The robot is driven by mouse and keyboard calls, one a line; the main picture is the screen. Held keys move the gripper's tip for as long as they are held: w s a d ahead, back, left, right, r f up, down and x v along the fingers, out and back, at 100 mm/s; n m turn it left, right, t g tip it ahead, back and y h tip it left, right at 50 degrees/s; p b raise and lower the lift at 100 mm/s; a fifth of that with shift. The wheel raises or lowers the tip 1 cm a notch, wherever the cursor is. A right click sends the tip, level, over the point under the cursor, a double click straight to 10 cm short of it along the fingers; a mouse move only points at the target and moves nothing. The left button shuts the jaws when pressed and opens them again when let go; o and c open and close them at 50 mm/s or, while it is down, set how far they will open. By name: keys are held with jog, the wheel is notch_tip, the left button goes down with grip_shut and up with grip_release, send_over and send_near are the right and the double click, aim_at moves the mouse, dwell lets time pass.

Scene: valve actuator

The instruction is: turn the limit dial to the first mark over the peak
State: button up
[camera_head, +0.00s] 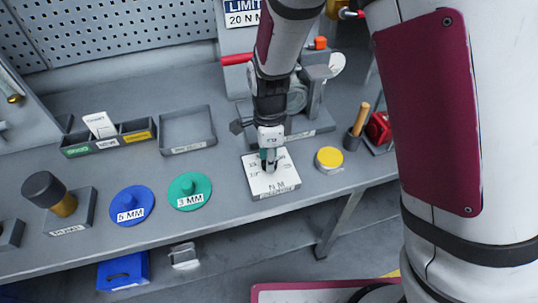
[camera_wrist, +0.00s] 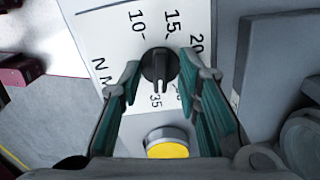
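The limit dial is a black round knob (camera_wrist: 160,66) on a white plate (camera_wrist: 100,35) printed with 10, 15, 20, 35 and N M. In the wrist view my gripper (camera_wrist: 161,68) has its teal fingers on either side of the knob, apart from each other. A small gap seems to show at each side; contact is unclear. In the head view the plate (camera_head: 285,180) lies on the bench under my gripper (camera_head: 269,160), which hides the knob. A sign (camera_head: 243,13) reads LIMIT 20 N M; its top is cut off.
A yellow-topped round button (camera_head: 329,158) stands right of the plate. The valve actuator (camera_head: 316,85) is behind my gripper. A blue 5 MM disc (camera_head: 124,197), a green 3 MM disc (camera_head: 184,183) and an empty tray (camera_head: 204,133) lie to the left.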

jog(key=shift+c, duration=0.2)
grip_shut()
